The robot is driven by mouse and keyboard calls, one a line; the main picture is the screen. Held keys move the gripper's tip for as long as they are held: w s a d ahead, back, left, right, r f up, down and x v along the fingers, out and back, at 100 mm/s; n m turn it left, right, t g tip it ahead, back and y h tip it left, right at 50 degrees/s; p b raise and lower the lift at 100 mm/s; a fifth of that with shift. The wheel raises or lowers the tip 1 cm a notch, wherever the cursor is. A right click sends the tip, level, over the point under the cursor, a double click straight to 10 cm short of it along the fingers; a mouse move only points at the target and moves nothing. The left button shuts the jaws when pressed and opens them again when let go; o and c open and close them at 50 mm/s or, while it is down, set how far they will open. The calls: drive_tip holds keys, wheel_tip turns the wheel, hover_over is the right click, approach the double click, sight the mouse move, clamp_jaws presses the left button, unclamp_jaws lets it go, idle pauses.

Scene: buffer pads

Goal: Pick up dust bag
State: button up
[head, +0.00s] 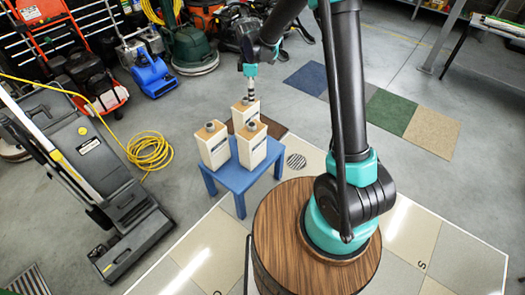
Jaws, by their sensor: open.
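Three cream box-shaped items with tan tops, dark round necks and dark labels stand upright on a small blue table (234,179). One is at the left (213,147), one at the right (252,147) and one at the back (243,117). I cannot tell for certain which of them is the dust bag. My gripper (250,97) points down right over the back item, close to its top; whether it touches cannot be told. It is open and small in view. The lower part of the back item is hidden by the two front ones.
A grey floor machine (85,160) stands at the left, with a coiled yellow cable (150,152) between it and the table. Cleaning machines line the back. Coloured floor pads (385,112) lie flat at the right.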

drive_tip(key=f+n, duration=0.1)
hover_over(251, 124)
drive_tip(key=f, duration=1.2)
drive_tip(key=shift+s+d, duration=0.1)
drive_tip(key=shift+s, duration=0.15)
drive_tip(key=shift+w+f, duration=0.2)
drive_tip(key=shift+f, duration=2.55)
drive_tip(key=shift+c, duration=0.3)
clamp_jaws()
